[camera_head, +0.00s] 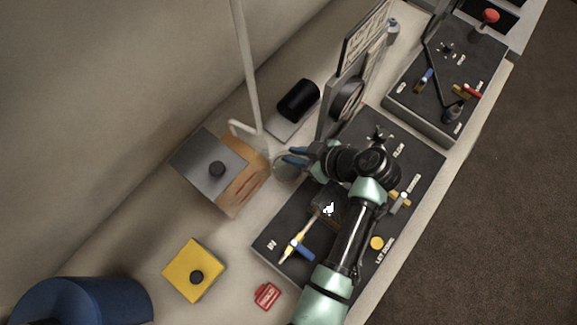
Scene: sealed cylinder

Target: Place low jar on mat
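A small round, clear greyish vessel (286,172), which looks like the low jar, is near the middle of the view, between the wooden box and the black panel. My gripper (292,157) reaches in from the right, with its blue-grey fingers at the jar's upper edge. The fingers overlap the jar in the picture; I cannot tell whether they grip it, or whether the jar rests on the bench or is held above it. I cannot make out a mat for certain.
A wooden box with a grey knobbed lid (204,155) stands close left of the jar. A yellow knobbed square (194,270), a red tag (267,295) and a black cylinder (298,100) are nearby. A black panel (270,245) with valves lies under my arm. A pale post (247,70) rises behind.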

